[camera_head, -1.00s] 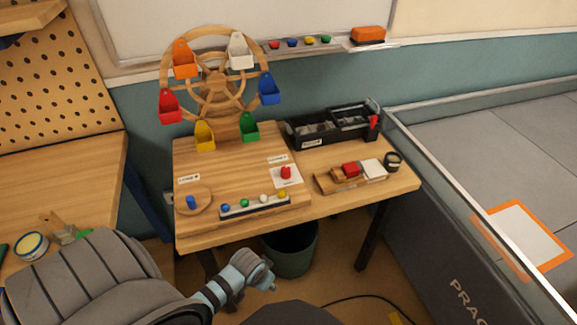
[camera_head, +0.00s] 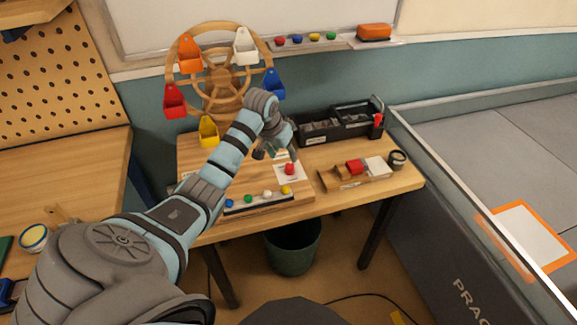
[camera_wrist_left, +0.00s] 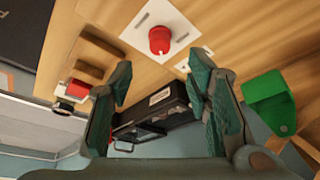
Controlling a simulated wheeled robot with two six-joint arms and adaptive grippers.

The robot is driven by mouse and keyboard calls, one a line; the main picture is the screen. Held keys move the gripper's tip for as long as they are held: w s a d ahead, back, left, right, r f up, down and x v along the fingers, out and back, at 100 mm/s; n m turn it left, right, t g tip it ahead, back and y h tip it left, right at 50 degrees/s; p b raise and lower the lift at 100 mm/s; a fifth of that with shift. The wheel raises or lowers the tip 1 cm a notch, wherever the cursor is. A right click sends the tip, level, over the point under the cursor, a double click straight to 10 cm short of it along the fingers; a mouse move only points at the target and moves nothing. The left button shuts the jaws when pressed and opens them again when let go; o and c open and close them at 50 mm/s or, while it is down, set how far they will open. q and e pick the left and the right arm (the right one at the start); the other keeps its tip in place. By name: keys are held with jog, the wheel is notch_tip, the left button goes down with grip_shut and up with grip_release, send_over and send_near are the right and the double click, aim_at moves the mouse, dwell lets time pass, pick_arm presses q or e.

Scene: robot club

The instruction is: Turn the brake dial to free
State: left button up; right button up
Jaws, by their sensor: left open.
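The brake dial, a red knob (camera_head: 289,168), sits on a white square plate (camera_head: 281,177) on the wooden table. In the left wrist view the knob (camera_wrist_left: 160,42) shows at top centre, with grey marks on its plate (camera_wrist_left: 185,22). My left gripper (camera_head: 276,152) is above the table, close behind and left of the dial in the head view. In the left wrist view its two fingers (camera_wrist_left: 161,75) are spread with nothing between them; the knob lies beyond the tips, apparently untouched. My right gripper is not in view.
A wooden wheel (camera_head: 222,82) with coloured buckets stands behind my left arm; a green bucket (camera_wrist_left: 268,100) is near the gripper. A black toolbox (camera_head: 340,127) is behind. A strip with coloured knobs (camera_head: 258,202) lies in front, a wooden block with a red part (camera_head: 356,168) at right.

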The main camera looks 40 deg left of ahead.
aim_at(289, 165)
pick_arm(q)
jog(key=b+x, duration=0.2)
jog(key=x, duration=0.6)
jog(key=shift+f, duration=0.1)
jog(key=shift+c, duration=0.4)
grip_shut()
